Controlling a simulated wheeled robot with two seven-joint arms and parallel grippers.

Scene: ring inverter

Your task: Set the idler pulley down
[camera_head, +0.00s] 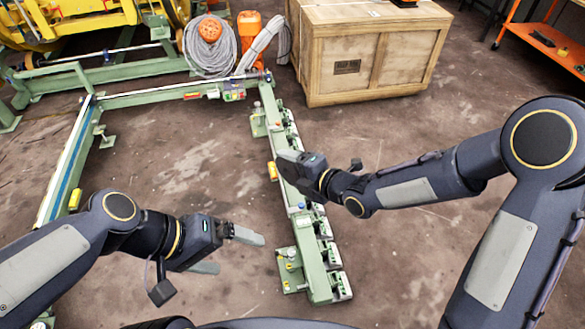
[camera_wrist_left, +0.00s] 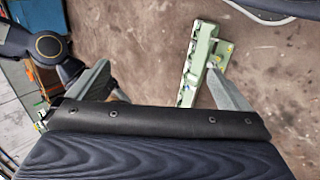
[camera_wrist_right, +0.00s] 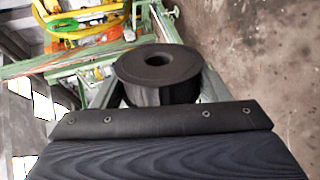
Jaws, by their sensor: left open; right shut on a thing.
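The idler pulley (camera_wrist_right: 165,92) is a black, thick wheel with a centre hole; it fills the middle of the right wrist view. My right gripper (camera_wrist_right: 205,90) is shut on it, one finger on each side. My left gripper (camera_head: 228,252) is open and empty, left of the beam's near end. Its spread fingers also show in the left wrist view (camera_wrist_left: 160,85), with bare floor and the beam between and beyond them.
The green beam (camera_head: 301,222) carries several grey-green blocks and joins a green frame (camera_head: 140,95). A wooden crate (camera_head: 345,65) stands behind, beside grey cable coils (camera_head: 208,55) and orange items. An orange rack (camera_head: 545,40) is at the back right. Floor right of the beam is clear.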

